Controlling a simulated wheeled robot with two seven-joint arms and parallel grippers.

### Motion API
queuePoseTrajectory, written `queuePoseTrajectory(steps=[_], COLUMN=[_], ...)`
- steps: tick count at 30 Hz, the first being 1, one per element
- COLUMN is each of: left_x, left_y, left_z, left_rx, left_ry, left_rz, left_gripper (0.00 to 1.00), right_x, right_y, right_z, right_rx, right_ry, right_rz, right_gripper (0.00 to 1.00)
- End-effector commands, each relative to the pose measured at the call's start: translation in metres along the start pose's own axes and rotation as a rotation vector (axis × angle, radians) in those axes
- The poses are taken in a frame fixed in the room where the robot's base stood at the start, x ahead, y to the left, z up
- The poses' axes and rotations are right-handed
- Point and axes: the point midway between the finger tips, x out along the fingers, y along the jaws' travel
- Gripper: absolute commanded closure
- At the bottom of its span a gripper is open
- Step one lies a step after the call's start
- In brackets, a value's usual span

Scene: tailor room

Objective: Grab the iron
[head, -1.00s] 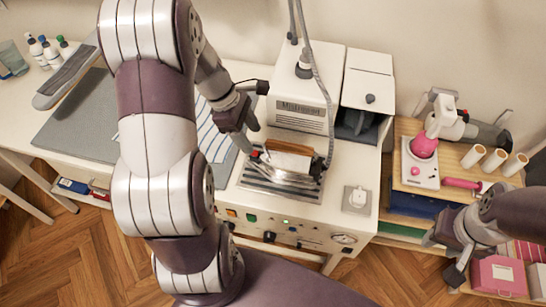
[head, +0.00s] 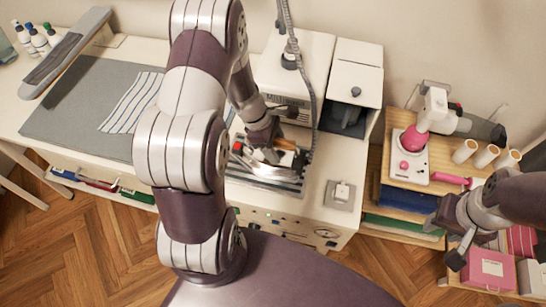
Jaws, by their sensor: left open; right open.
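The iron (head: 290,158) rests on a ridged metal plate (head: 262,183) on top of the white steam station, in the middle of the head view. Its wooden handle shows only in part. My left gripper (head: 262,150) is open and over the iron, at its left end and handle. I cannot tell whether a finger touches it, since my arm and hand hide much of it. My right gripper (head: 447,240) is open and empty at the lower right, far from the iron.
A grey hose (head: 311,90) hangs down behind the iron. A white boiler box (head: 300,60) stands behind it. A grey pressing mat (head: 85,105) with striped cloth (head: 130,100) lies left. A wooden shelf (head: 440,150) with a pink-and-white device stands right.

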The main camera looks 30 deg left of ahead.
Motion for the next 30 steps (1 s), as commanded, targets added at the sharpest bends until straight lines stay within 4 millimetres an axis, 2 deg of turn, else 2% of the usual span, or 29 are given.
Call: queuePoseTrajectory(steps=[2,7,8,30], left_x=[-0.0003,-0.0004,-0.0004,-0.0003], left_y=[0.0001,-0.0001,-0.0001,-0.0004], left_z=[0.0000,0.0002,0.0002,0.0000], left_rx=[0.000,0.000,0.000,0.000], left_ry=[0.000,-0.001,-0.001,-0.001], left_rz=[0.000,0.000,0.000,-0.001], left_gripper=[0.41,0.93,1.00,1.00], right_x=[0.0000,0.0001,0.0001,0.0001], right_y=[0.0000,0.0000,0.0000,0.0000], right_z=[0.0001,0.0001,0.0001,0.0000], right_rx=[0.000,0.000,0.000,0.000], right_ry=[0.000,0.000,0.000,0.000], right_rz=[0.000,0.000,0.000,0.000], right_gripper=[0.57,0.57,0.57,0.57])
